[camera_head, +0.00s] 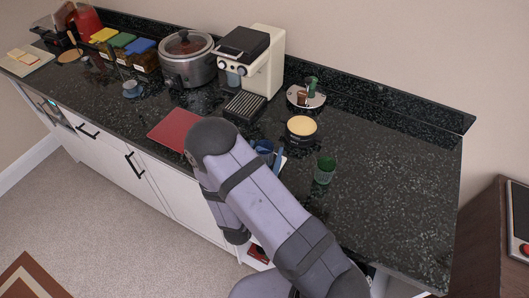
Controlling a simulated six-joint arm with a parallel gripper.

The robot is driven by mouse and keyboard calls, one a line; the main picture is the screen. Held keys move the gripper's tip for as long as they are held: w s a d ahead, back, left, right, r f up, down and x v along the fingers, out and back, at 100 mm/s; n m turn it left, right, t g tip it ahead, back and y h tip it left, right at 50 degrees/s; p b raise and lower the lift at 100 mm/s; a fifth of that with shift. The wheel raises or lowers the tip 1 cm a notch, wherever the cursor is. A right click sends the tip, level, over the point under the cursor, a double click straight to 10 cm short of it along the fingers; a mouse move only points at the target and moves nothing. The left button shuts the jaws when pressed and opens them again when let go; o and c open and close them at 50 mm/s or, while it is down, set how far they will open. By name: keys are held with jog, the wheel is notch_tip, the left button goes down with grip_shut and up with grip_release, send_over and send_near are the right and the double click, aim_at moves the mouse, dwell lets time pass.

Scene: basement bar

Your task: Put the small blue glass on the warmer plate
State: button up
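A small blue glass (262,147) stands on the dark counter just behind my arm, which covers its lower part. More blue shows beside it against a pale edge, too covered to make out. A low round dark-sided thing with a cream top (301,126), which looks like the warmer plate, sits to the right and a little farther back. Its top looks empty. My arm rises from the bottom and bends at the counter's front edge. My gripper is hidden behind my arm, so its fingers cannot be seen.
A green glass (324,168) stands right of my arm. A round tray (306,98) holds small items. The counter's right end (400,180) is clear.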

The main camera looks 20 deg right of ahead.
aim_at(262, 158)
jog(key=shift+r, duration=0.15)
jog(key=shift+s+a, duration=0.35)
jog(key=shift+s, duration=0.1)
jog(key=shift+b+v, duration=1.3)
jog(key=shift+v, duration=1.9)
jog(key=shift+d, duration=0.1)
